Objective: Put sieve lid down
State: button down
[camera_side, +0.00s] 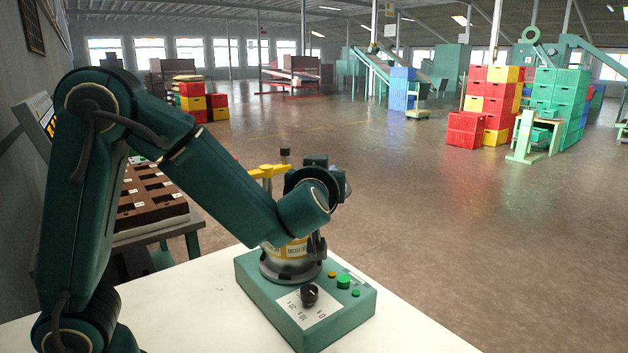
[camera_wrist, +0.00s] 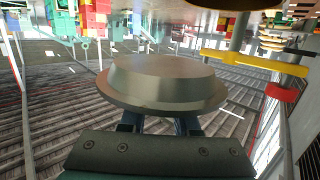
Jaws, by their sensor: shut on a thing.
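The sieve lid (camera_wrist: 163,82) is a round grey metal disc with a raised, bevelled top, and it fills the middle of the wrist view. My gripper (camera_wrist: 160,124) is shut on it, with both fingers mostly hidden under the lid and behind the wrist plate. In the side view my wrist is above a sieve (camera_side: 290,249) with a yellow "MESH" label. The sieve stands on the round base of a green shaker box (camera_side: 310,325). The lid is not clearly visible there, being largely behind my arm, so I cannot tell whether it touches the sieve.
A yellow clamp arm (camera_side: 267,171) with a dark knob stands behind the sieve; it also shows in the wrist view (camera_wrist: 255,61). The shaker's front has a black dial and green buttons. The white table (camera_side: 190,312) is clear around it. A brown compartment tray (camera_side: 150,200) is at left.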

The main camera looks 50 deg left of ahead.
jog(key=s+d+f, duration=0.4)
jog(key=d, duration=0.3)
jog(key=s+a+f+n+g+y, duration=0.1)
jog(key=s+n+g+y, duration=0.1)
jog(key=s, duration=0.4)
jog(key=w+a+r+t, duration=0.1)
jog(key=w, duration=0.2)
jog(key=w+r+m+h, duration=0.1)
jog(key=w, duration=0.2)
jog(key=w+a+r+m+t+h, duration=0.1)
jog(key=w, duration=0.2)
jog(key=shift+a+t, duration=0.3)
jog(key=shift+a, duration=0.05)
jog(key=a+r, duration=0.2)
jog(key=a, duration=0.1)
jog(key=w+a, duration=0.1)
jog(key=a, duration=0.1)
jog(key=shift+r, duration=0.4)
jog(key=s+a+r+n+g+y, duration=0.1)
jog(key=a+r+n+g, duration=0.1)
jog(key=a, duration=0.4)
jog(key=shift+s+a+g+y, duration=0.2)
jog(key=shift+a+g+y, duration=0.1)
jog(key=shift+g+y, duration=0.1)
